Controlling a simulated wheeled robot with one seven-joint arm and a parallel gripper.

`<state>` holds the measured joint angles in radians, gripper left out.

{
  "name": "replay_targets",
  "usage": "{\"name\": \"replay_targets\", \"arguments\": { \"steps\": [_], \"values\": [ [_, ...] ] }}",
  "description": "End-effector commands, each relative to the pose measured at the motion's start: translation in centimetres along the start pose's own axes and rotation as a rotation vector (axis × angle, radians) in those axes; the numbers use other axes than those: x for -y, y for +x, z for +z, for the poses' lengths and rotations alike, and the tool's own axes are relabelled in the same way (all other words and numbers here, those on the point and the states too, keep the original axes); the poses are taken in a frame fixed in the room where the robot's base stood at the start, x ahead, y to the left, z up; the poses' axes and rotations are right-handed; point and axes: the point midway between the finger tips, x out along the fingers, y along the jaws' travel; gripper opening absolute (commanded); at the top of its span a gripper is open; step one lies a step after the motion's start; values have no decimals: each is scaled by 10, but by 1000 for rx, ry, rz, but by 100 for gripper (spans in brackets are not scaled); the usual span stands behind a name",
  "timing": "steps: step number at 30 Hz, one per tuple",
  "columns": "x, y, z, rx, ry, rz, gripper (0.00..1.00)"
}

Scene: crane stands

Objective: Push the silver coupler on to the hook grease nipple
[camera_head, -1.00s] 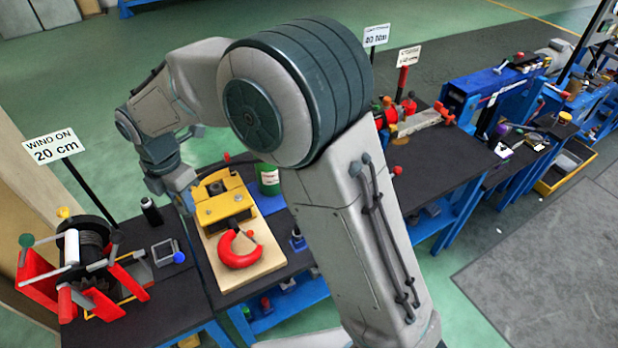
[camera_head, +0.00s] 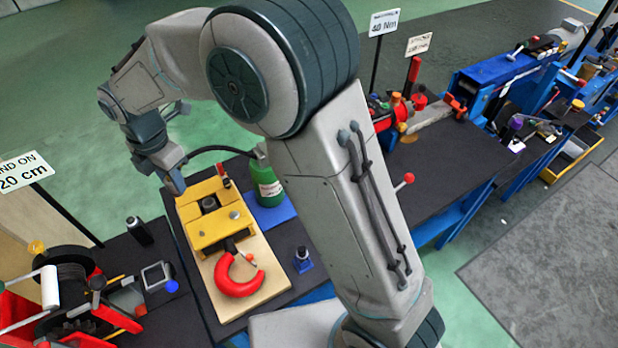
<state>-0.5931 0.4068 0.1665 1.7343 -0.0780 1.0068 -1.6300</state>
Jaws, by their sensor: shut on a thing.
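The crane hook block stands on a pale wooden board (camera_head: 262,302): a yellow block (camera_head: 215,232) with a red hook (camera_head: 240,285) at its front. My gripper (camera_head: 177,185) is at the block's back left corner, pointing down. A black hose (camera_head: 215,149) arches from a green grease canister (camera_head: 263,180) to my gripper, which is shut on the hose's end. The silver coupler is too small and covered to make out there. I cannot pick out the grease nipple, nor tell whether the coupler touches it.
The canister stands on a blue mat (camera_head: 276,213) right of the block. A small blue item (camera_head: 303,261) stands on the dark bench right of the board.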

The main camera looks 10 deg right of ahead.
Motion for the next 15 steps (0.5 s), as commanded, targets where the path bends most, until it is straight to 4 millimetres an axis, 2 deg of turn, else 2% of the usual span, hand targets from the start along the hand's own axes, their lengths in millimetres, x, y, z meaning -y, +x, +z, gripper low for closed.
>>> {"name": "replay_targets", "arguments": {
  "steps": [1, 10, 15],
  "values": [
    [0, 10, 0, 0, 1, 0, 5],
    [2, 36, 8, 0, 15, 0, 5],
    [1, 60, 7, 0, 13, 0, 5]
  ]
}}
